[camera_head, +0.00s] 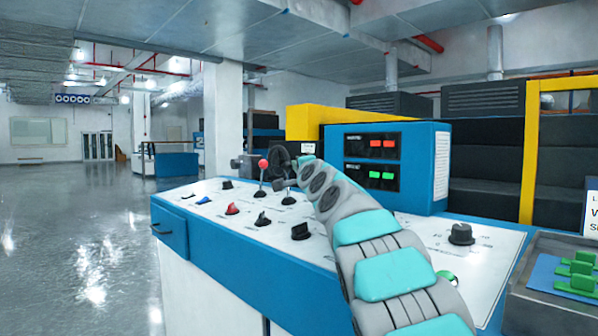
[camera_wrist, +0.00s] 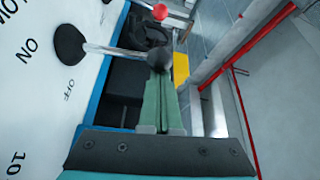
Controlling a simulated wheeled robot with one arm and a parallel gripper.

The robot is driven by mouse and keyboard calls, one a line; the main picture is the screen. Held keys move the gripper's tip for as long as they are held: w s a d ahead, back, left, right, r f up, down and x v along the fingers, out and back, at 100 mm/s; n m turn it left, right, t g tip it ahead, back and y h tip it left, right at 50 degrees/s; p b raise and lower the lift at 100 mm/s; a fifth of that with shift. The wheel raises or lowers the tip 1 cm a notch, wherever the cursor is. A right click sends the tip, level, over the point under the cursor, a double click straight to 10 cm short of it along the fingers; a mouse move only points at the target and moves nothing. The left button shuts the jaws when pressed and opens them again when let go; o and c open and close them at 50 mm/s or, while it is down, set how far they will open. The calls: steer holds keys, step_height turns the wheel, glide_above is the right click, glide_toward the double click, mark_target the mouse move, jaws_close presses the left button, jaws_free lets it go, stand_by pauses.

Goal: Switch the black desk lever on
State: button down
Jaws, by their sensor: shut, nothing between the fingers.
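The black desk lever (camera_wrist: 159,60) has a black ball on a metal rod that rises from a round black base on the white panel. ON and OFF are printed near the base, with OFF on the side nearer my gripper. The rod leans slightly toward the OFF side in the wrist view. My gripper (camera_wrist: 160,76) is shut and empty, its green fingertips right at the ball; I cannot tell whether they touch. In the head view, the lever's base (camera_head: 289,200) shows beside my arm, and my gripper is largely hidden.
A red-ball lever (camera_head: 263,164) stands close by on the same panel (camera_head: 200,186). Several knobs, including a black knob (camera_head: 300,231) and a red knob (camera_head: 232,208), sit in front. A blue control box (camera_head: 420,165) stands behind. The floor at left is open.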

steer(key=shift+s+a+n+b, duration=0.4)
steer(key=shift+s+n+b, duration=0.1)
steer(key=shift+b, duration=0.1)
steer(key=shift+s+a+f+b, duration=0.2)
steer(key=shift+s+a+b, duration=0.05)
steer(key=shift+s+a, duration=0.3)
steer(key=shift+s+a+f+b, duration=0.15)
steer(key=shift+s+a+b, duration=0.05)
steer(key=shift+s+a, duration=0.25)
steer(key=shift+a, duration=0.1)
